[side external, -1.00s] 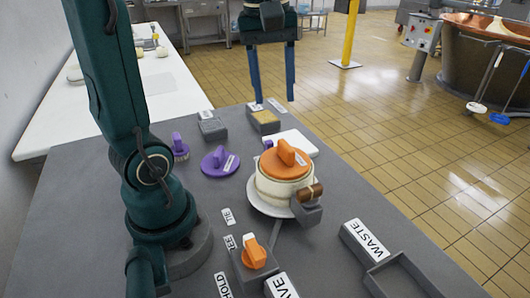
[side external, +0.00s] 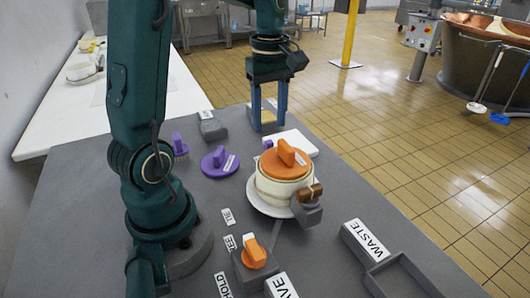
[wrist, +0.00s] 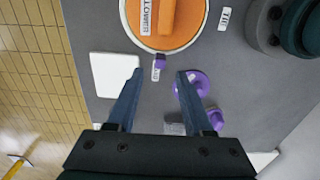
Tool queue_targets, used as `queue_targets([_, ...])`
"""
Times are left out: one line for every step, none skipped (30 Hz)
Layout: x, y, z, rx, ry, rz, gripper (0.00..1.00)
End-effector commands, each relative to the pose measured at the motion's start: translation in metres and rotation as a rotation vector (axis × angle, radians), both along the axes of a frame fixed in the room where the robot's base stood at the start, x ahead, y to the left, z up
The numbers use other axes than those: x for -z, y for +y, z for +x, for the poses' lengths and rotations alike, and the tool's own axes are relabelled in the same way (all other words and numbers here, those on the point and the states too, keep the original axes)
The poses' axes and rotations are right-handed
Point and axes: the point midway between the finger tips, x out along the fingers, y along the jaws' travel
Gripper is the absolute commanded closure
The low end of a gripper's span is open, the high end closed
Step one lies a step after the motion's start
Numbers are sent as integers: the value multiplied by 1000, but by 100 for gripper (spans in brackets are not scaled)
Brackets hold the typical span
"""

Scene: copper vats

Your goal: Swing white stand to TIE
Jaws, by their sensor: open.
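A white round stand (side external: 256,204) sits under a cream pot (side external: 268,188) with an orange lid (side external: 286,164) and a brown-ended handle. The pot covers most of the stand. The TIE label (side external: 228,217) lies on the grey table to its left; in the wrist view the TIE label (wrist: 224,19) is right of the orange lid (wrist: 165,20). My gripper (side external: 270,122) is open and empty, pointing down behind the pot. In the wrist view my gripper (wrist: 160,73) has its fingers apart, with the lid beyond their tips.
An orange knob (side external: 255,254) on a grey block stands at the front, near a HOLD label (side external: 222,285). Purple pieces (side external: 219,162) lie left of the pot. A white square plate (side external: 296,142) lies behind it. A WASTE tray (side external: 405,275) is at the right.

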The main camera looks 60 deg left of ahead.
Motion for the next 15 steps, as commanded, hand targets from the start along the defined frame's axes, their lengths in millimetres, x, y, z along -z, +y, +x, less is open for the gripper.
queue_targets([12,-1,-1,1,8,-4,48])
queue_targets([17,-1,-2,1,7,-4,48])
queue_targets([25,-1,-2,1,8,-4,48])
queue_targets([31,-1,-1,1,8,-4,48])
queue_targets([36,-1,-1,1,7,-4,48])
queue_targets([40,-1,-1,1,6,-3,48])
queue_targets([43,-1,-1,1,4,-3,48])
queue_targets([45,-1,-1,1,4,-2,48])
queue_targets([49,-1,-1,1,4,-2,48])
queue_targets([52,-1,-1,1,5,-3,48])
queue_targets([55,0,-1,1,4,-2,48])
queue_targets([60,-1,-1,1,5,-3,48])
queue_targets([64,-1,-1,1,6,-3,48])
queue_targets([68,-1,-1,1,6,-3,48])
queue_targets([73,-1,-1,1,5,-3,48])
